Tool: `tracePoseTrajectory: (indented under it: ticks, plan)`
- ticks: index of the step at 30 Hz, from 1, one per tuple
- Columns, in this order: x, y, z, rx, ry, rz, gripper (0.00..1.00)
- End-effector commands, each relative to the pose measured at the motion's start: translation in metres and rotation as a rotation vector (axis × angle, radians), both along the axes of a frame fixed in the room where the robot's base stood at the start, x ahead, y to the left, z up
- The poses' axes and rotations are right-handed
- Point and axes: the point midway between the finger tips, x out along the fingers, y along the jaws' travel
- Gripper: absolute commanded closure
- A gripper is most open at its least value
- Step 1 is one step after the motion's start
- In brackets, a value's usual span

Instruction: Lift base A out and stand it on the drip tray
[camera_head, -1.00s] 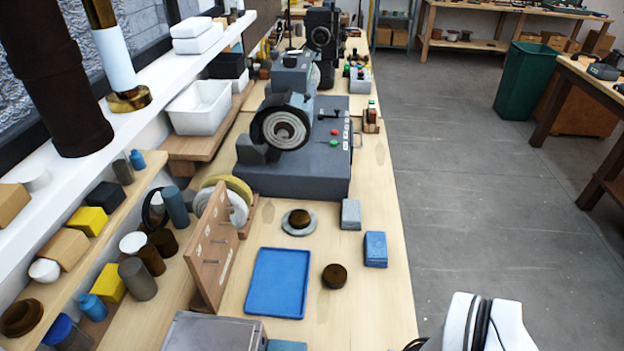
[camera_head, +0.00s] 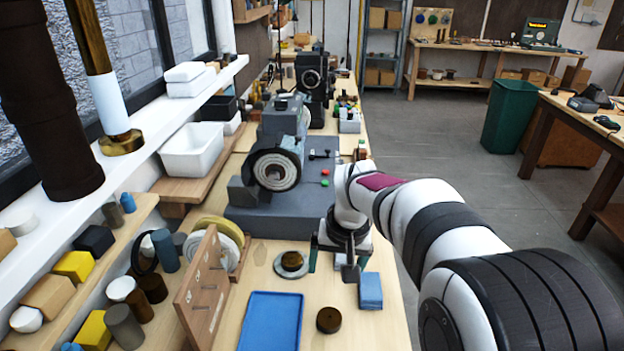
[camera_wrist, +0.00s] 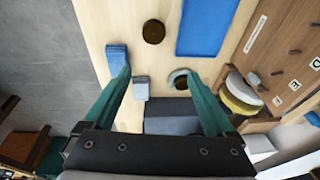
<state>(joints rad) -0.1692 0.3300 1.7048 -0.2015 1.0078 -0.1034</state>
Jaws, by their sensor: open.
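A blue tray (camera_head: 270,325), which I take as the drip tray, lies flat and empty on the bench; its edge shows in the wrist view (camera_wrist: 208,25). A dark brown round piece (camera_head: 292,260) sits in a grey ring (camera_head: 281,270). A second brown round piece (camera_head: 328,320) stands alone right of the tray. I see no letter on either, so I cannot tell which is base A. My gripper (camera_head: 338,262) is open and empty, pointing down over the bench right of the ring. In the wrist view the ring (camera_wrist: 173,78) is near the right fingertip.
A blue block (camera_head: 370,290) and a grey block (camera_wrist: 141,88) are near my gripper. The grinder (camera_head: 275,165) stands behind. An upright wooden peg board (camera_head: 200,290) borders the tray's left. The right bench edge is close to the blue block.

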Motion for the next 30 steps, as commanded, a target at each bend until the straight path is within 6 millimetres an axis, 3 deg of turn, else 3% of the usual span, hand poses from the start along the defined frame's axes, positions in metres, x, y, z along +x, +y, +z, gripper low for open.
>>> tracePoseTrajectory:
  ticks: [1, 3, 6, 9, 30]
  plan:
    - [0.041, 0.019, -0.024, -0.016, -0.034, 0.064, 0.10]
    - [0.090, 0.045, -0.055, -0.035, -0.099, 0.151, 0.10]
    - [0.135, 0.076, -0.096, -0.055, -0.173, 0.244, 0.10]
    - [0.157, 0.095, -0.121, -0.065, -0.218, 0.296, 0.10]
    - [0.193, 0.109, -0.194, -0.068, -0.233, 0.312, 0.10]
